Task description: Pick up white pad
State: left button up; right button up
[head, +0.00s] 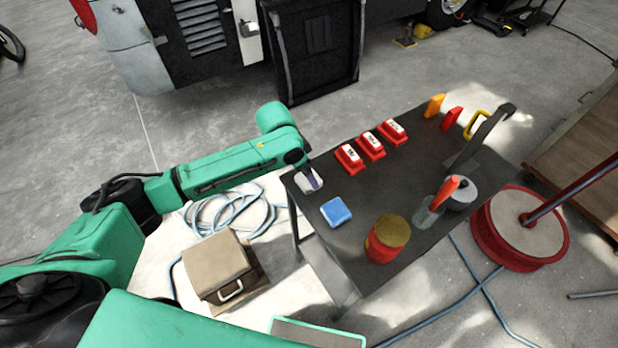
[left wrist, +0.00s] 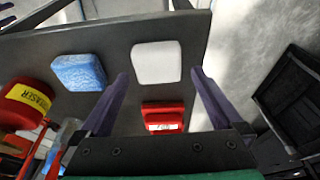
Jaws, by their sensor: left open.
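The white pad (head: 307,181) lies on the dark table (head: 300,207) near its left end. In the left wrist view the white pad (left wrist: 157,62) is a rounded square on the table top, in line with the gap between the fingers. My left gripper (head: 310,178) is at the pad in the head view, its fingers partly covering it. In the left wrist view my left gripper (left wrist: 160,78) is open, with a purple finger on each side and nothing held. Whether the fingers touch the pad cannot be told. My right gripper is not in view.
A blue pad (head: 336,211) lies close by, with several red trays (head: 371,146) behind it. A red and yellow can (head: 386,240), a clear cup (head: 427,217) and a tape roll (head: 461,194) stand further right. A beige box (head: 216,263) is on the floor left of the table.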

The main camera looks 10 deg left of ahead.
pick_arm(q)
jog(key=x, duration=0.2)
jog(key=shift+s+d+f, duration=0.1)
jog(key=shift+s+f, duration=0.05)
jog(key=shift+f, duration=0.25)
jog(key=shift+d+f, duration=0.1)
jog(key=shift+f, duration=0.1)
jog(key=shift+c, duration=0.6)
jog(key=c, duration=1)
jog(key=shift+c, duration=0.2)
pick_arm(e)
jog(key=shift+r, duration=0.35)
